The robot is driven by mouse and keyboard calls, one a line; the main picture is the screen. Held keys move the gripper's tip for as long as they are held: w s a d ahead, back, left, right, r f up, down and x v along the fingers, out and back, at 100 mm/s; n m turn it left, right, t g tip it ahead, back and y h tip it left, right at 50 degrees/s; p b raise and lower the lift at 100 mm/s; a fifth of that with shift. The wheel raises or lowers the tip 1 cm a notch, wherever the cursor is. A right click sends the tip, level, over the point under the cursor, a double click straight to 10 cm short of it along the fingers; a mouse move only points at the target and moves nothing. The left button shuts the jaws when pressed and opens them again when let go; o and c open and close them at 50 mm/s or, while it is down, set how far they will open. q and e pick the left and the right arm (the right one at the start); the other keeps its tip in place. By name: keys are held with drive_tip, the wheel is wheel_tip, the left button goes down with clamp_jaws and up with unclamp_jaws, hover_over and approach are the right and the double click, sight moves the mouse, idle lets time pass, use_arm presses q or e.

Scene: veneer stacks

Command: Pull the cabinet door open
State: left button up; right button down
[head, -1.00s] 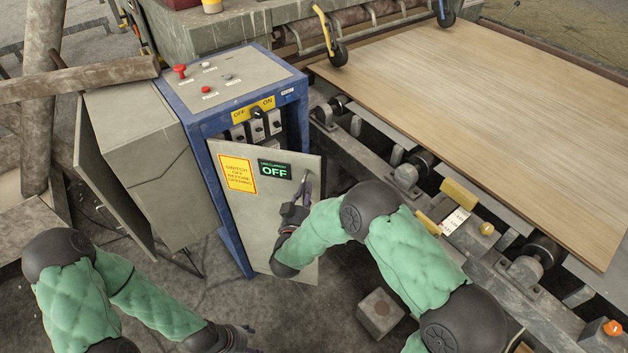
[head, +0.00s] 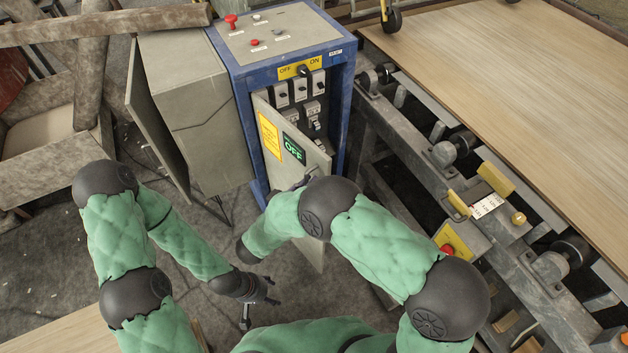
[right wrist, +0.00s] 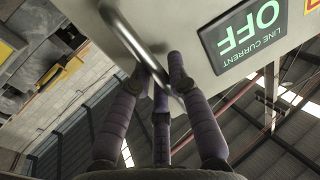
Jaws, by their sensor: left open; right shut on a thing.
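The cabinet (head: 240,85) is a blue-framed control box with a grey top. Its grey door (head: 318,157), with a yellow sign and a green "OFF" display (head: 293,149), stands swung well open, showing switches (head: 299,92) inside. In the right wrist view the metal bar handle (right wrist: 128,35) runs between the fingers of my right gripper (right wrist: 165,80), which is shut on it. In the head view my right forearm hides most of that gripper and the door's lower middle. My left gripper (head: 262,304) is open and empty, low and left of the door.
A grey box (head: 195,95) with an open flap stands left of the cabinet. A roller conveyor (head: 455,150) with a wooden sheet (head: 530,90) lies to the right, close to my right arm.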

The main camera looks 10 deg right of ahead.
sight(316, 152)
drive_tip(key=shift+s+a, duration=0.1)
idle(0.3)
drive_tip(key=c, duration=1.4)
unclamp_jaws()
wheel_tip(316, 152, up, 9)
drive_tip(key=shift+r, duration=0.6)
drive_tip(key=shift+o, duration=0.2)
